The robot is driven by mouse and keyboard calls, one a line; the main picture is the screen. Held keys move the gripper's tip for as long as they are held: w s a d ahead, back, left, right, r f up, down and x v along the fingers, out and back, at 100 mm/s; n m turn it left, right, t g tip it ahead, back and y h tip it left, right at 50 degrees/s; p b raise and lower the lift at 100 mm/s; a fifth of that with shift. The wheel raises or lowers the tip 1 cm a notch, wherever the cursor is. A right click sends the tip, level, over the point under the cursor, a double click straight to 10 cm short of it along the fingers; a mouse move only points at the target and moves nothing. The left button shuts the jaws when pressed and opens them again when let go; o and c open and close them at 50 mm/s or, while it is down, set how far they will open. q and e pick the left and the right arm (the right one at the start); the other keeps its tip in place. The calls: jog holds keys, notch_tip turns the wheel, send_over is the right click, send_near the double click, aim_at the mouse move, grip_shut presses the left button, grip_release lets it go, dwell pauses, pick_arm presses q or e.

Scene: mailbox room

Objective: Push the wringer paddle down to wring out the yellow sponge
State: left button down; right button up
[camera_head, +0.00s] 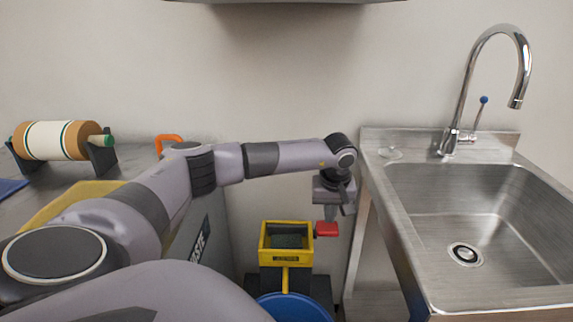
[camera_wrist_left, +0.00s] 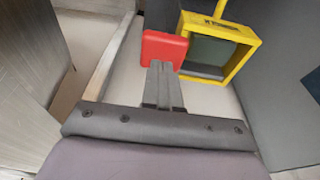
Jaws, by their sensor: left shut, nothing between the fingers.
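The yellow wringer (camera_head: 286,258) stands low between the grey cabinet and the sink, with a dark plate inside its frame. Its red paddle (camera_head: 326,228) sticks out at its right side. My left gripper (camera_head: 345,209) is shut and empty, pointing down just above and to the right of the paddle. In the left wrist view, the shut fingers (camera_wrist_left: 161,68) reach the near edge of the red paddle (camera_wrist_left: 164,50); I cannot tell whether they touch. The yellow wringer frame (camera_wrist_left: 188,58) is right of it there. I cannot make out the yellow sponge. My right gripper is not in view.
The steel sink (camera_head: 420,210) with its tall tap (camera_head: 465,90) stands close on the right of my left gripper. A blue round thing (camera_head: 290,308) is in front of the wringer. A cabinet marked "WASTE" (camera_head: 200,240) and a roll holder (camera_head: 100,155) are on the left.

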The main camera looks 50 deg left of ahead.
aim_at(328, 234)
pick_arm(q)
jog(key=shift+f, duration=0.1)
dwell(0.5)
jog(key=shift+b+x, duration=0.7)
jog(key=shift+x, duration=0.4)
jog(key=shift+s+d, duration=0.1)
jog(key=shift+s, duration=0.1)
jog(key=shift+f, duration=0.1)
jog(key=shift+s+d+f, duration=0.35)
jog(key=shift+d+f, duration=0.1)
jog(key=shift+f, duration=0.1)
jog(key=shift+s+f, duration=0.1)
jog(key=shift+f, duration=0.05)
jog(key=shift+s+d+f, duration=0.3)
jog(key=shift+d+f, duration=0.1)
jog(key=shift+f, duration=0.1)
